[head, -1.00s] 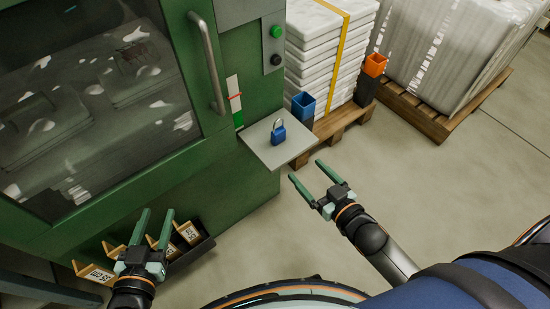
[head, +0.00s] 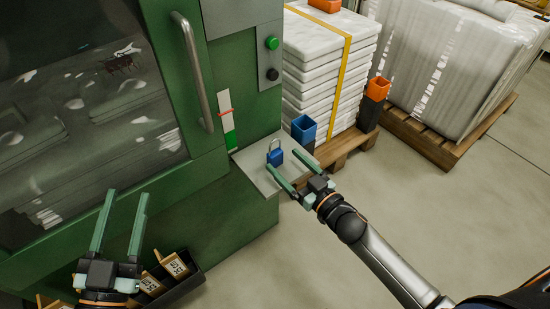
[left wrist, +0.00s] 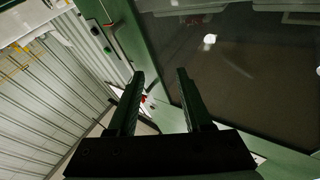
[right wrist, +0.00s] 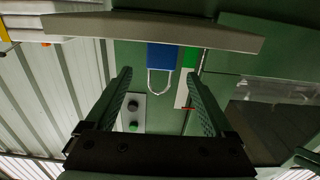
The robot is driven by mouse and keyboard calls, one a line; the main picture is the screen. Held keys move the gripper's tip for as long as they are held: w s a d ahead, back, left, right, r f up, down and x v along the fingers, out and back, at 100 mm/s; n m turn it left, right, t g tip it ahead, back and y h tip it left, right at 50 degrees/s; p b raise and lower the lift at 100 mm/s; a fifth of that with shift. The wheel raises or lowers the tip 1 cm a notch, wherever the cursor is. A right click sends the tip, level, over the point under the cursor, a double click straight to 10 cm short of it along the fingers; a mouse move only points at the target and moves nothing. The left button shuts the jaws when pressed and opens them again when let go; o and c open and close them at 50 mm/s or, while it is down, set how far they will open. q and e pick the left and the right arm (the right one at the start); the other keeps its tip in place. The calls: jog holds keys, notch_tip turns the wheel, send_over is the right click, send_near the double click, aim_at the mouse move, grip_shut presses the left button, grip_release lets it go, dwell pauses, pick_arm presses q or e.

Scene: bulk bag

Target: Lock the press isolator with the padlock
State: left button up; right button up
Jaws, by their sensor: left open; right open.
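A blue padlock (head: 275,157) with a grey shackle stands upright on the grey shelf (head: 247,164) of the green press (head: 235,205). My right gripper (head: 281,160) is open at the shelf, its fingers pointing at the padlock; I cannot tell whether they touch it. The right wrist view shows the padlock (right wrist: 161,57) inverted, beyond the open fingertips. A white and green strip with a red piece (head: 226,114) is on the press above the shelf; I cannot tell whether this is the isolator. My left gripper (head: 125,194) is open and empty before the press.
The press has a long door handle (head: 196,72) and a box with a green button (head: 272,43). A black tray (head: 185,280) of labelled pieces sits low.

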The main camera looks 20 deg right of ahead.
aim_at(278, 157)
jog(key=x, duration=0.1)
jog(key=b+x, duration=0.1)
jog(key=x, duration=0.3)
jog(key=shift+a+f+b, duration=0.1)
jog(key=shift+f+b, duration=0.15)
jog(key=shift+b, duration=0.05)
pick_arm(q)
jog(key=s+r+m+t+h, duration=0.2)
jog(key=s+r+m+h, duration=0.1)
jog(key=r, duration=0.5)
jog(key=shift+d+t+h, duration=0.3)
jog(key=shift+d+h, duration=0.1)
jog(key=shift+h, duration=0.1)
jog(key=shift+s, duration=0.1)
pick_arm(e)
grip_shut()
